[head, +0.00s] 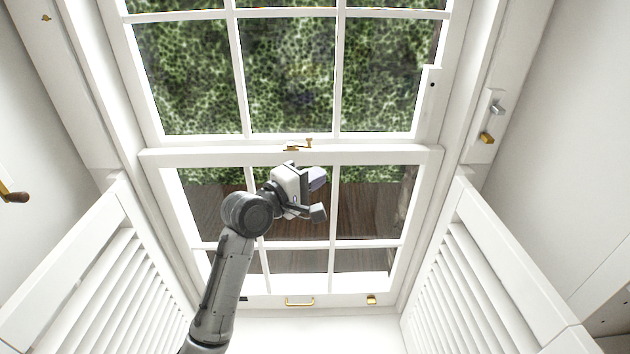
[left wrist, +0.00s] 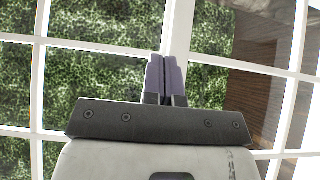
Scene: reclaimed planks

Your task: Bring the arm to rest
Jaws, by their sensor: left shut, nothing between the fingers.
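My left arm rises from the bottom of the head view, and its left gripper (head: 318,195) is in front of the lower window sash (head: 290,243). In the left wrist view the two purple-grey fingers (left wrist: 165,75) lie together with nothing between them. Behind them are the white window bars and green foliage. The gripper appears apart from the window, though its exact distance is hard to tell. My right gripper does not show in either view.
A brass latch (head: 298,146) sits on the meeting rail above the gripper. A brass handle (head: 299,301) is on the bottom rail. White louvred shutters stand at the left (head: 100,285) and right (head: 480,280). The space between them is clear except for my arm.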

